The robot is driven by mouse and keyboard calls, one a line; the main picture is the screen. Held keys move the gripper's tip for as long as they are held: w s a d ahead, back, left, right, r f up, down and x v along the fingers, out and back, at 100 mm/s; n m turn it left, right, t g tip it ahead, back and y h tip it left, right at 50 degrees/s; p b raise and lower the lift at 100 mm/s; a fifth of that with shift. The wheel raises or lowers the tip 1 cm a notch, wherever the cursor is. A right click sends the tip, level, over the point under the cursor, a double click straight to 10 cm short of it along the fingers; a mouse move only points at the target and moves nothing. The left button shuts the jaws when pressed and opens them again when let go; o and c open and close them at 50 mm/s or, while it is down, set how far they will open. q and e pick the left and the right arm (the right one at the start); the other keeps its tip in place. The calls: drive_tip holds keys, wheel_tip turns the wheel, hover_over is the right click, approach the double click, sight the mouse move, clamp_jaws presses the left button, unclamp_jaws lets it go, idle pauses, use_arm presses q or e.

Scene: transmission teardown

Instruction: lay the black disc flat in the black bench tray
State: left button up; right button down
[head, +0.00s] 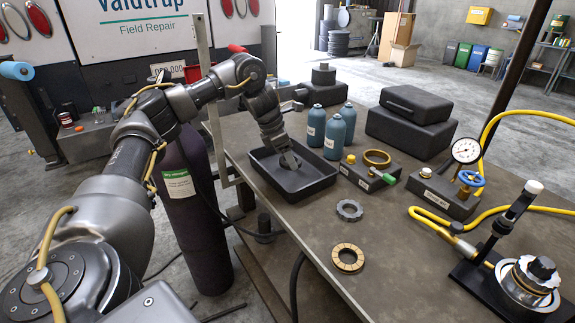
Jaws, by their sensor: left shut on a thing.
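The black bench tray (265,183) is a shallow rectangular tray with raised walls, lying at the left edge of the workbench. My left gripper (289,158) reaches down over the tray, its fingers low inside the tray's outline. It is shut on a dark round thing (291,161), which looks like the black disc, seen small and partly hidden by the fingers. The disc seems tilted; I cannot tell whether it touches the tray floor. My right gripper is not in view.
Several blue-grey bottles (334,137) stand just right of the tray. A grey ring (350,210) and a tan ring (348,258) lie on the bench (410,265). A gauge block (445,195) with yellow hose and a black-based stand (505,290) are at right. A purple cylinder (190,215) stands left of the bench.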

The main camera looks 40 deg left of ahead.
sight(292, 173)
use_arm(q)
wheel_tip(292, 173, down, 4)
drive_tip(key=shift+w+a+r+p, duration=0.1)
drive_tip(key=shift+a+r+p, duration=0.1)
drive_tip(key=shift+p, duration=0.3)
drive_tip(key=shift+d, duration=0.1)
drive_tip(key=o, duration=1.2)
drive_tip(key=shift+c, duration=0.2)
drive_tip(key=shift+r, duration=0.1)
drive_tip(key=shift+r, duration=0.2)
drive_tip(key=p+v, duration=0.2)
drive_tip(key=v, duration=0.9)
drive_tip(key=shift+r, duration=0.3)
